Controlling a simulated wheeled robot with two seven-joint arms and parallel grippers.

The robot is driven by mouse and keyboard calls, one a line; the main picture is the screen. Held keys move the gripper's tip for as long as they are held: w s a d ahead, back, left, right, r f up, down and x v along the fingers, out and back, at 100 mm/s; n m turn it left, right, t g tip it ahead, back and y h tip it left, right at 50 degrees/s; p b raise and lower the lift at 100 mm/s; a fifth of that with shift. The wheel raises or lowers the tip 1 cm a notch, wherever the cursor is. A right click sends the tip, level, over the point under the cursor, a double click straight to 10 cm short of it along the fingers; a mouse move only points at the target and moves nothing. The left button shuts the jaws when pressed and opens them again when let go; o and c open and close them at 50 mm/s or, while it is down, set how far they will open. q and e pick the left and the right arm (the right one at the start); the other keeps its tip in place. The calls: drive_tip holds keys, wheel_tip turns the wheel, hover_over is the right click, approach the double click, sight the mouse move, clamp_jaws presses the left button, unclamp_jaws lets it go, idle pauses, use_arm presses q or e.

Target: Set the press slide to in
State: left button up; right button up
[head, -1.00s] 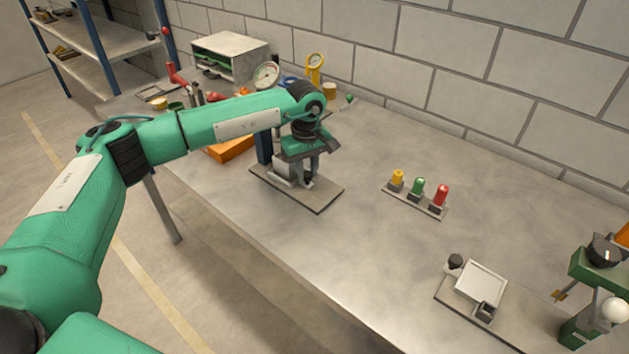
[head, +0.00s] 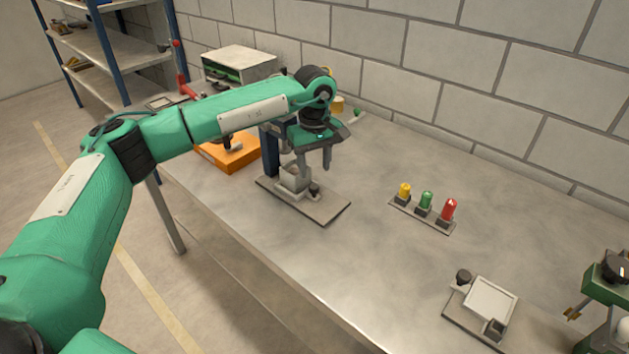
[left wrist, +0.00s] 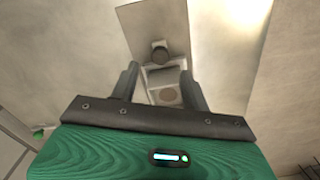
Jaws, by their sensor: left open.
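The press stands on a grey base plate (head: 325,208) near the left part of the bench, with a dark blue column (head: 270,152). On the plate sit a light grey block (head: 293,180) and a small dark knob (head: 315,188), which seem to be the press slide. In the left wrist view the dark knob (left wrist: 160,51) and the grey block (left wrist: 163,76) lie beyond my fingers. My left gripper (head: 314,166) is open and empty, pointing down just above the block and knob. It also shows in the left wrist view (left wrist: 160,72). My arm hides the press's upper part.
Yellow, green and red lamps (head: 427,203) stand on a strip to the right. A fixture with a white plate (head: 488,300) lies farther right, near a green dial unit (head: 607,277). An orange tray (head: 228,155) is left of the press. The bench middle is clear.

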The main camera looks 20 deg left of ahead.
use_arm(q)
wheel_tip(320, 180, up, 8)
drive_tip(key=b, duration=0.1)
use_arm(e)
drive_tip(key=shift+w, duration=1.25)
drive_tip(key=shift+d, duration=0.1)
